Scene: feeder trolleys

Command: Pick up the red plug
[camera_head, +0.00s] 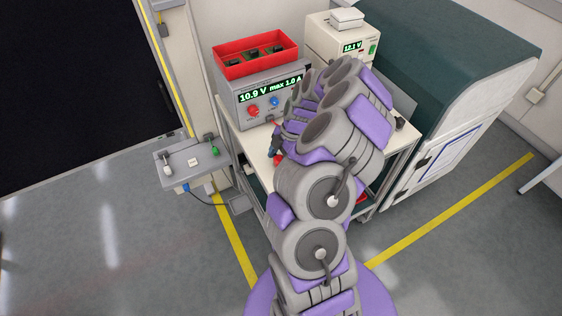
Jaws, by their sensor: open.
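A small red piece (278,159), possibly the red plug, shows on the trolley top (256,140), just left of my arm. My gripper (275,151) is over the trolley top, close to this red piece. The gripper is open, small in view and partly hidden by my arm. I cannot tell whether its fingers touch the red piece. My arm covers much of the trolley top behind it.
A grey power supply (270,96) reading 10.9 V carries a red bin (256,54). A cream meter (343,42) stands behind. A small panel (192,162) with a green knob is at left. A large green-topped cabinet (450,45) stands right. The floor at left is clear.

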